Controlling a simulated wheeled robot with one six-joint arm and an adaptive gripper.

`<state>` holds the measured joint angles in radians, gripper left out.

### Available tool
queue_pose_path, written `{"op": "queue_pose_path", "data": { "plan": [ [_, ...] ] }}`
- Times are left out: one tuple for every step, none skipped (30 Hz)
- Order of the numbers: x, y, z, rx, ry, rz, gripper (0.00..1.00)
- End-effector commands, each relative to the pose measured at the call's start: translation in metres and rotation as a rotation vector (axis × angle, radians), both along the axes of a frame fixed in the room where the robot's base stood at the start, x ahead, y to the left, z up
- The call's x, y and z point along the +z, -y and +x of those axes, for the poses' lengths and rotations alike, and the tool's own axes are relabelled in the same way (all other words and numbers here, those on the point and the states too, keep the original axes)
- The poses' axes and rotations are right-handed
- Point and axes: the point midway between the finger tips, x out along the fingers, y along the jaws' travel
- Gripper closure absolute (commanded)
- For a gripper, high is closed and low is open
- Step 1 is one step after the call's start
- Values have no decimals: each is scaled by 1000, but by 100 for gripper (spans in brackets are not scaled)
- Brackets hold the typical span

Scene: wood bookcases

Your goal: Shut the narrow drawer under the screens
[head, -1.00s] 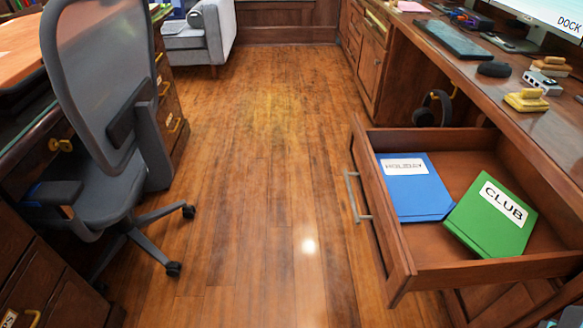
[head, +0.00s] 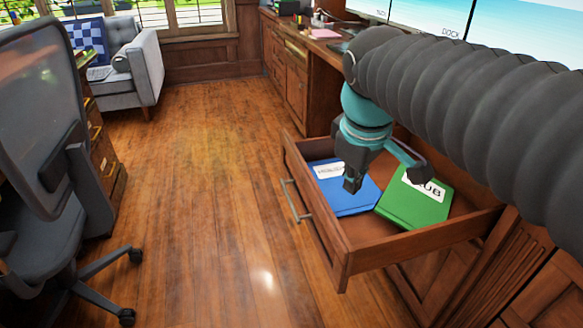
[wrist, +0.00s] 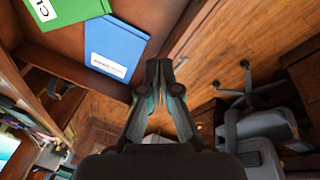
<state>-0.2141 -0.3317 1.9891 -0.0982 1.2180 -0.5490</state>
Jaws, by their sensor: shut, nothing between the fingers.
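A wooden drawer (head: 316,222) stands pulled out from the desk below the screens (head: 425,22). Its front has a metal bar handle (head: 296,201). A blue folder (head: 352,199) labelled HOLIDAY and a green folder (head: 418,209) whose label is partly covered lie in it. My gripper (head: 352,184) hangs over the drawer in the head view, in front of the blue folder; whether it touches anything is unclear. In the wrist view my gripper (wrist: 159,66) is shut and empty, with the drawer's front edge (wrist: 192,40) and blue folder (wrist: 117,50) beyond it.
A grey office chair (head: 45,200) stands at the left, with a grey armchair (head: 130,62) behind. Wood floor (head: 215,190) lies clear between the chair and the drawer. The desk top (head: 322,41) carries small items. My arm covers much of the right.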

Motion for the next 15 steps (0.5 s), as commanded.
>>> {"op": "queue_pose_path", "data": {
  "plan": [
    [4,-13,17,90,-28,-34,100],
    [6,-20,25,143,-45,-55,100],
    [10,-29,36,214,-66,-85,100],
    [12,-36,44,267,-82,-105,100],
    [14,-43,51,321,-99,-125,100],
    [17,-53,61,390,-122,-151,100],
    [18,-61,69,442,-138,-172,100],
    [19,-69,76,494,-156,-191,100],
    [20,-80,84,563,-177,-215,100],
    [20,-89,91,613,-193,-232,100],
    [20,-96,97,659,-209,-250,100],
    [20,-107,103,720,-230,-270,100],
    [19,-114,108,760,-245,-284,100],
    [19,-122,112,800,-258,-296,100],
    [18,-130,117,846,-274,-312,100]
  ]
}}
